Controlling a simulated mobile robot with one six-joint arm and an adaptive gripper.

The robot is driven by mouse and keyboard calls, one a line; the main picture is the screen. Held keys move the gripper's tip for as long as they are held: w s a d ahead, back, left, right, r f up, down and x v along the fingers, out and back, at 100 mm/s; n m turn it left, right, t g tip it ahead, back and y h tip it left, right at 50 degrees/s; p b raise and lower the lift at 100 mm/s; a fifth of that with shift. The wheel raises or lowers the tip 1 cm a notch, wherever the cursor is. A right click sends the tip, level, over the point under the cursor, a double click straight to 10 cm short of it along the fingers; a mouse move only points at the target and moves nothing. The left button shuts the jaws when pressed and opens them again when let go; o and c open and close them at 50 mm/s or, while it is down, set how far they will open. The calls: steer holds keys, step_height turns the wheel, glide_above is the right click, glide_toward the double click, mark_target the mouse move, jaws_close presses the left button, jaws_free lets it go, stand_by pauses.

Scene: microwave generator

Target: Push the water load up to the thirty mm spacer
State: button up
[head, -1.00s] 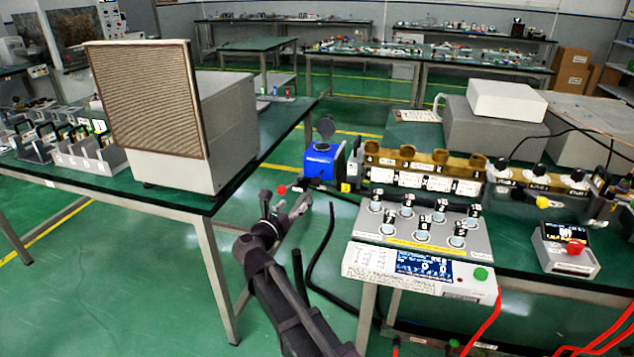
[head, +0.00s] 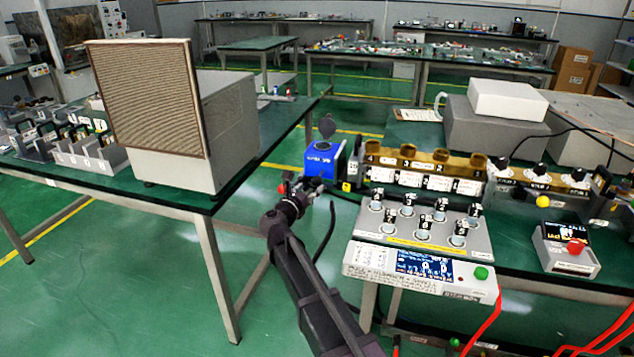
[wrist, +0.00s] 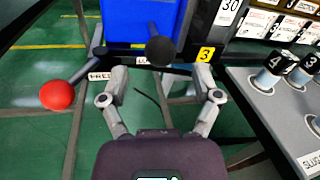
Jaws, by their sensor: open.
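The water load appears to be the blue block (head: 320,161) on the near edge of the bench; it fills the top of the wrist view (wrist: 135,22). A dark ball knob (wrist: 161,50) projects from its near side. The thirty mm spacer seems to be the dark piece with a white "30" label (wrist: 229,12), just right of the blue block. I cannot tell whether they touch. My gripper (head: 308,184) is open in front of the block. In the wrist view its fingers (wrist: 161,78) stand apart below the dark knob, nothing visibly held.
A red ball (wrist: 57,95) on a dark rod sticks out left of my gripper. A panel of numbered knobs (head: 420,225) lies to the right. Brass-topped stations (head: 425,162) stand behind it. A big vented cabinet (head: 150,115) stands on the left bench.

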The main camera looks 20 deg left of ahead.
mark_target(314, 184)
steer(key=shift+w+d, duration=0.25)
steer(key=shift+w, duration=0.85)
steer(key=shift+w+d, duration=0.2)
steer(key=shift+w, duration=0.9)
